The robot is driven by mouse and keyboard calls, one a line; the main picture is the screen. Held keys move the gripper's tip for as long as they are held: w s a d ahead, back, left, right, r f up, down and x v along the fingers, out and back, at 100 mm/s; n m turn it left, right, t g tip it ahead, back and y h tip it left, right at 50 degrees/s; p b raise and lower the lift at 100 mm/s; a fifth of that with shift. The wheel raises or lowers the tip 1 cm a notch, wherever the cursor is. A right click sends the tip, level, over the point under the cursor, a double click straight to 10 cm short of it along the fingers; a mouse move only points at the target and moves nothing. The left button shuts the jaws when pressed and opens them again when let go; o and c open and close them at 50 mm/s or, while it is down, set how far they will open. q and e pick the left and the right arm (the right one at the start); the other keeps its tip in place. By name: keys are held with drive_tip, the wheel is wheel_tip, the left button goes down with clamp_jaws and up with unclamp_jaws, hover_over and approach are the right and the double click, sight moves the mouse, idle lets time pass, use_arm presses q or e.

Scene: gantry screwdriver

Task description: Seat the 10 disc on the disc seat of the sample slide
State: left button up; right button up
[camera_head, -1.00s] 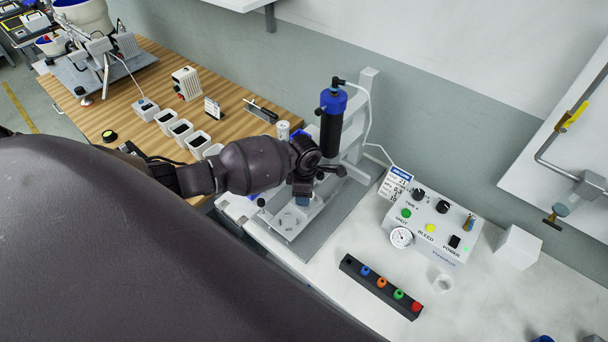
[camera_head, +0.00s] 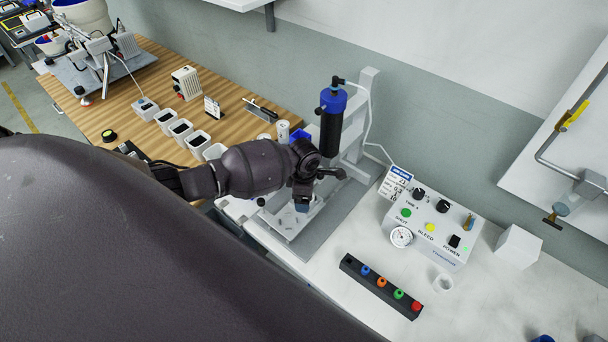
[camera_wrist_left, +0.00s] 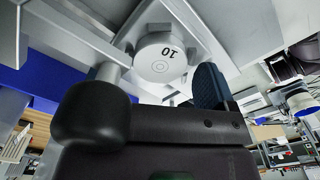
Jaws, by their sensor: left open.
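The 10 disc (camera_wrist_left: 160,60) is a pale round piece with a dark "10" on its face. In the left wrist view it sits among small grey blocks on the slide's light metal plate (camera_wrist_left: 122,14); I cannot tell if it lies flat in the seat. My left gripper (camera_head: 302,203) is open, low over the slide plate (camera_head: 284,225) under the gantry in the head view. In the wrist view a blue-padded finger (camera_wrist_left: 208,85) is just beside the disc, apart from or barely touching it. In the head view the gripper hides the disc. My right gripper is not in view.
The blue-topped gantry cylinder (camera_head: 330,120) and its upright (camera_head: 362,110) stand close behind the gripper. A control box (camera_head: 432,225) and a black rack (camera_head: 380,287) of coloured pieces are to the right. White bins (camera_head: 180,128) are on the wooden table.

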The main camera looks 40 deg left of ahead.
use_arm(q)
wheel_tip(320, 180, up, 11)
idle(0.7)
drive_tip(key=shift+f, duration=0.1)
idle(0.4)
drive_tip(key=s+d+f+m+t+h, duration=0.1)
drive_tip(key=s+d+m, duration=0.3)
drive_tip(key=s+m, duration=0.25)
drive_tip(key=s+d+f+m+t, duration=0.1)
drive_tip(key=s+d+m, duration=0.3)
drive_tip(key=s+m, duration=0.25)
drive_tip(key=s+a+r+m+t+y, duration=0.1)
drive_tip(key=s+r+m, duration=0.2)
drive_tip(key=s+m, duration=0.3)
drive_tip(key=s+a+r+m+t+y, duration=0.15)
drive_tip(key=s+r+m, duration=0.25)
drive_tip(key=s, duration=0.4)
drive_tip(key=w+f+t+b, duration=0.1)
drive_tip(key=w+f+t, duration=0.2)
drive_tip(key=f, duration=0.4)
drive_tip(key=w+f+m+t+h+b, duration=0.1)
drive_tip(key=w+f+t+b, duration=0.1)
drive_tip(key=w+f+t, duration=0.2)
wheel_tip(320, 180, down, 3)
drive_tip(key=shift+a+r, duration=0.15)
drive_tip(key=shift+a, duration=0.25)
